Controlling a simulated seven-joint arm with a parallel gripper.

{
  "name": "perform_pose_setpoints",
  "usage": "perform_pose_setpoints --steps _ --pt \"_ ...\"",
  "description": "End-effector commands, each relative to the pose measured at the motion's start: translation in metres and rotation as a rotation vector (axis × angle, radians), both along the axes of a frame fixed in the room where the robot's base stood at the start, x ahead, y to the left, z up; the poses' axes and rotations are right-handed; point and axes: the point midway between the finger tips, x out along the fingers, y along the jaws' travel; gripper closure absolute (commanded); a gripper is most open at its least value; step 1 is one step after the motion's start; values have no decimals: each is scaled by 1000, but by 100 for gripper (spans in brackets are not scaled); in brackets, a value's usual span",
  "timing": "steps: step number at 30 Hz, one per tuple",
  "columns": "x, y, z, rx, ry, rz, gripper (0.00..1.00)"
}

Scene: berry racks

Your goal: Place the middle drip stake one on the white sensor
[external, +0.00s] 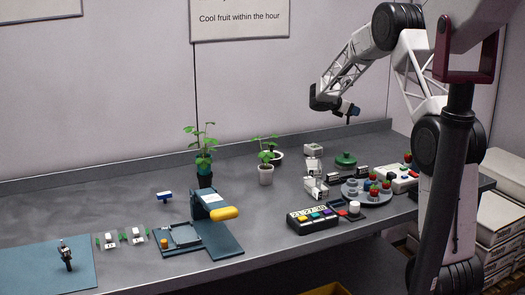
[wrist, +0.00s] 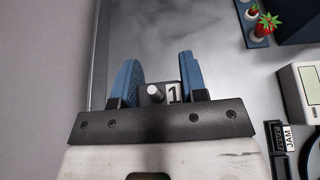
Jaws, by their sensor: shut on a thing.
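My gripper (external: 350,110) is raised above the back right of the bench in the external view. In the external view the held piece is too small to make out. Small white blocks (external: 314,187) stand on the bench below; I cannot tell which one is the white sensor.
Potted plants (external: 265,176) stand mid-bench. A blue stand with a yellow piece (external: 224,213) and a blue mat (external: 25,270) lie left.

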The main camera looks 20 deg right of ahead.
Motion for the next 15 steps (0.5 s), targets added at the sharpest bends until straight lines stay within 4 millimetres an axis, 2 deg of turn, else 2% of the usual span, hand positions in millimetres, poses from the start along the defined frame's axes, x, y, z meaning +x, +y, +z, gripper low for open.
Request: perform_pose_setpoints --steps 1,6,12,15 --pt "-7 18 -3 1 0 2 83" --pt "-33 69 -18 -2 3 -6 83" --pt "-64 119 -33 -10 4 -14 83" --pt "-78 137 -37 -14 3 -18 83"
